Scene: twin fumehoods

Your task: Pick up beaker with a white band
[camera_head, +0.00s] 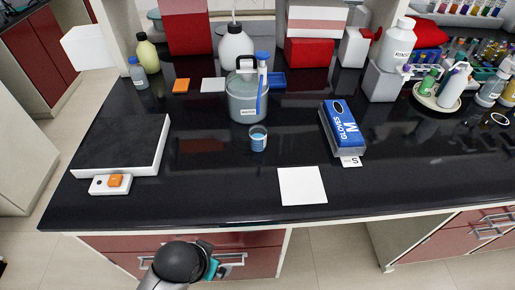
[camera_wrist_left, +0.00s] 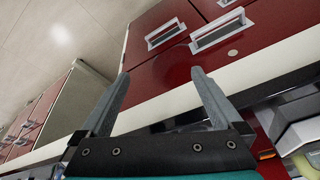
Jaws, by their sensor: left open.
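A small clear beaker (camera_head: 258,138) with blue contents and a pale band stands upright on the black bench, in front of a large grey-green labelled container (camera_head: 247,95). My left arm shows below the bench's front edge in the head view; its wrist, with a teal part, is there, but the fingers are hard to make out. In the left wrist view my left gripper (camera_wrist_left: 160,78) is open, with nothing between its two fingers. It is well apart from the beaker. The beaker does not show in the wrist view. My right gripper is not in view.
A white pad (camera_head: 302,186) lies right of the beaker near the bench edge. A blue glove box (camera_head: 342,127) stands further right. A black-topped plate (camera_head: 120,145) sits at left. Red drawers (camera_wrist_left: 165,45) face my left gripper. The bench left of the beaker is clear.

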